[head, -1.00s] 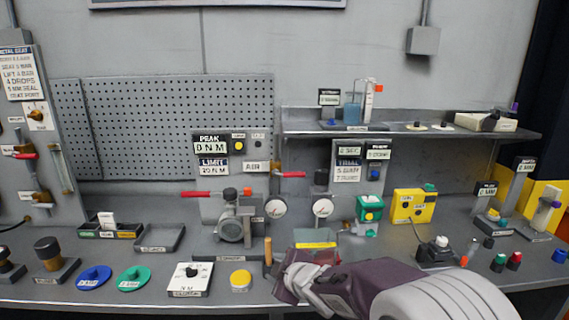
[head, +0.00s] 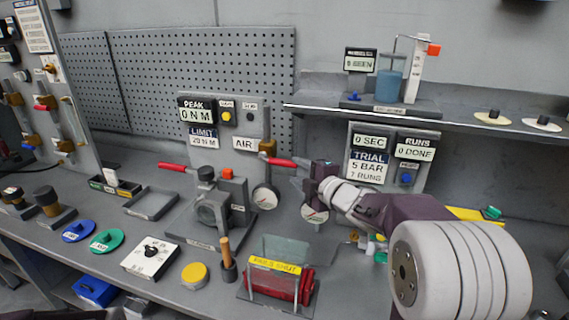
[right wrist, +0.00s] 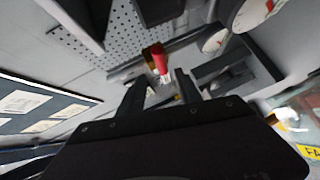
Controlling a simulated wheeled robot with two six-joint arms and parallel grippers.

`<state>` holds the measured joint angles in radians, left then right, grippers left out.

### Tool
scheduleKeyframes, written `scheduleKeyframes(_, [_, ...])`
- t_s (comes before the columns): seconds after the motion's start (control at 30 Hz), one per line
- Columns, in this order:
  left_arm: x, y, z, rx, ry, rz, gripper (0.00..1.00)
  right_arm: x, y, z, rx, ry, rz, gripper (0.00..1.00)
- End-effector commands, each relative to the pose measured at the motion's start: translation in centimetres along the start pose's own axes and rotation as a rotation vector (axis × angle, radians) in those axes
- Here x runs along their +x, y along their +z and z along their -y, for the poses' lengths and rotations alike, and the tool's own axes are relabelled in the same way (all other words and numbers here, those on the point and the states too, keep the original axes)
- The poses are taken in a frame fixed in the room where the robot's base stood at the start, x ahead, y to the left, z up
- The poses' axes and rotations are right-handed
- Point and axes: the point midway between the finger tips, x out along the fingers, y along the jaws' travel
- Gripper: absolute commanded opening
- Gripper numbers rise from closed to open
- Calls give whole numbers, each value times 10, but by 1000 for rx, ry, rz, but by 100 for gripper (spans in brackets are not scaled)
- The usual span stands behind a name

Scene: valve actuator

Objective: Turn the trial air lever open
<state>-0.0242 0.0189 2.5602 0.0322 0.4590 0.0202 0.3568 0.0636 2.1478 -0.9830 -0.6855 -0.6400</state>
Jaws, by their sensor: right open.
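The air lever (head: 284,162) is a red handle reaching right from a brass valve (head: 267,147) beside the "AIR" label. Its red end (right wrist: 156,60) shows in the right wrist view, just ahead of the gap between my fingers. My right gripper (head: 308,180) is open beside the lever's right end in the head view. In the right wrist view my right gripper (right wrist: 160,92) has dark fingers on both sides of the gap, with nothing clearly held. I cannot tell whether a finger touches the lever. The left gripper is not in view.
Two gauges, one being the left gauge (head: 265,197), stand below the air lever. A red item with a "FAILS SHUT" label (head: 275,265) sits in front. The shelf (head: 460,123) overhangs at right.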

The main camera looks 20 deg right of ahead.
Motion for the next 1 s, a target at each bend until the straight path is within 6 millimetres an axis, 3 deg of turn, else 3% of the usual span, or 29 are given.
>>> scheduleKeyframes(0.4, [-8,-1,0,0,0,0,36,76,-1,0,1,-2,-1,41])
scheduleKeyframes(0.77, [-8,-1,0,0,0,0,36,87,0,1,2,-1,0,41])
scheduleKeyframes(0.9, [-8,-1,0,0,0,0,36,87,0,1,2,-1,0,5])
scheduleKeyframes(0.93, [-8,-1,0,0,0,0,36,87,0,1,2,-1,0,0])
scheduleKeyframes(1.0, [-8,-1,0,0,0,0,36,87,0,1,2,-2,0,0])
